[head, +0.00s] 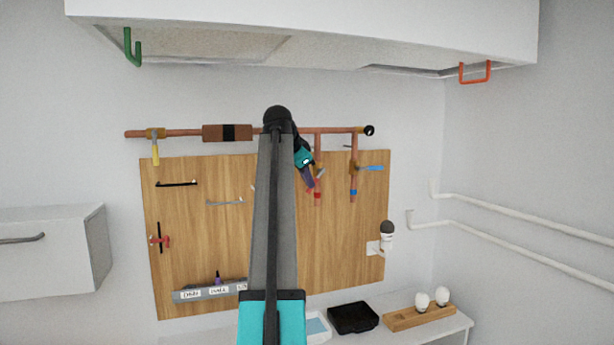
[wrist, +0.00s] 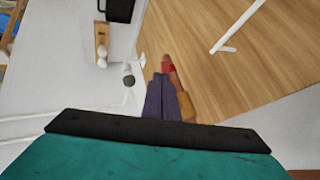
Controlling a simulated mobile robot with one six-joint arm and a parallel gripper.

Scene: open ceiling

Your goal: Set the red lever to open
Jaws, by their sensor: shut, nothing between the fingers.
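My gripper (head: 309,186) is in front of the middle drop pipe on the wooden board, its purple fingers shut and pointing down. In the wrist view the fingers (wrist: 163,80) are together with nothing between them. A red piece, apparently the red lever (wrist: 167,66), shows just past the fingertips; I cannot tell whether they touch it. A copper-brown valve or pipe part (wrist: 187,108) lies beside the fingers. In the head view my gripper and arm hide most of the lever and its valve, so its angle is unclear. A red band (head: 318,196) marks the pipe's lower end.
A blue lever (head: 373,168) sits on the right drop pipe and a yellow lever (head: 155,153) on the left. The copper pipe (head: 338,130) runs above the board. A bulb fixture (head: 386,237) is low right. An overhead cabinet (head: 300,30) hangs above.

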